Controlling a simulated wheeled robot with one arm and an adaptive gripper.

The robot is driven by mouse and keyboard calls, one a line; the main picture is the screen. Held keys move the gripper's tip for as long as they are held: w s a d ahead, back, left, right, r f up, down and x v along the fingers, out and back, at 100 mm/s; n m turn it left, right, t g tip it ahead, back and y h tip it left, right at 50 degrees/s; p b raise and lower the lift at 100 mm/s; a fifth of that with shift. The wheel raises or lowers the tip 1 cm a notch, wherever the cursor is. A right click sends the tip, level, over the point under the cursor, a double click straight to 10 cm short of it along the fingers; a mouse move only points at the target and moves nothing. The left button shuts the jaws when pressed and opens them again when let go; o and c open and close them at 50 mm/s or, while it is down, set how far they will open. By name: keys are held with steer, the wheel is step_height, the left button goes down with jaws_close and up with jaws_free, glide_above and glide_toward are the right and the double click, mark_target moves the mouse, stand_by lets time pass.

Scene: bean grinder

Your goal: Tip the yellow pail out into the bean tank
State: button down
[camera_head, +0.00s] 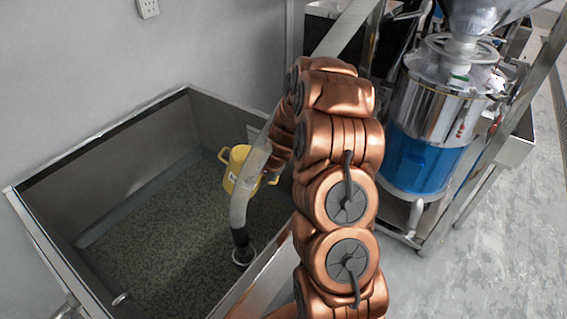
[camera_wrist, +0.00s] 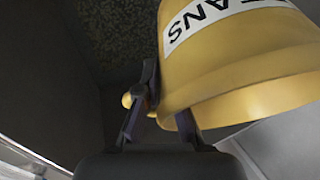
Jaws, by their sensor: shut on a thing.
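The yellow pail (camera_head: 237,170) is in the air over the metal bean tank (camera_head: 150,135), near its far right wall. It looks roughly upright or slightly tilted in the head view; its contents cannot be made out. Much of its right side is hidden by the clear hose and my arm. My gripper (camera_head: 271,177) is at the pail's right side, partly hidden by my arm. In the wrist view my gripper (camera_wrist: 158,108) is shut on a yellow side handle, beside the labelled pail wall (camera_wrist: 240,62). Dark greenish beans (camera_head: 165,245) cover the tank floor.
A clear hose (camera_head: 243,190) with a dark end stands in the tank, in front of the pail. A steel and blue machine (camera_head: 425,150) stands on a frame to the right. Grey walls (camera_head: 75,60) border the tank behind and at left.

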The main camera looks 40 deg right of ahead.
mark_target(255, 190)
steer(key=shift+w+a+f+h, duration=0.15)
steer(key=shift+a+f+h, duration=0.15)
steer(key=shift+a+h, duration=0.4)
steer(key=shift+w+a+f+n+g+h, duration=0.15)
steer(key=shift+a+f+n+g+h, duration=0.25)
steer(key=shift+h, duration=0.5)
steer(key=shift+w+a+f+g+h+b, duration=0.15)
steer(key=shift+a+h+b, duration=0.1)
steer(key=shift+h, duration=0.2)
steer(key=shift+w+a+f+g+h+b, duration=0.15)
steer(key=shift+a+h, duration=0.1)
steer(key=shift+h, duration=0.2)
stand_by(0.7)
